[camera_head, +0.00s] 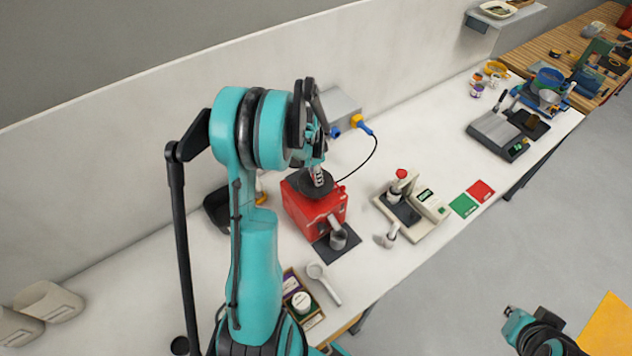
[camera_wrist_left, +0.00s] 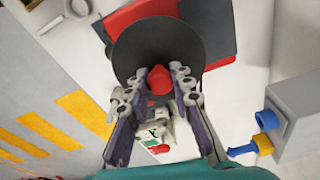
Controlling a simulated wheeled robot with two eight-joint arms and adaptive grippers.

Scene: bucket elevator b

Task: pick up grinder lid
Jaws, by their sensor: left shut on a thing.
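The red grinder (camera_head: 312,207) stands on the white bench in the middle of the head view, with its dark round lid (camera_head: 303,183) at its top. My left gripper (camera_head: 318,178) is over the lid. In the left wrist view the lid is a dark disc (camera_wrist_left: 135,50) with a red knob (camera_wrist_left: 158,80), and my left gripper's two fingers are shut on the knob from both sides. Part of the red grinder body (camera_wrist_left: 222,35) shows behind the disc. I cannot tell whether the lid touches the grinder or is slightly raised. My right gripper's fingers do not show.
A metal cup (camera_head: 338,239) stands before the grinder. A beige machine (camera_head: 410,205) is to the right. A black cable (camera_head: 372,155) runs behind, near a grey box (camera_head: 341,104).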

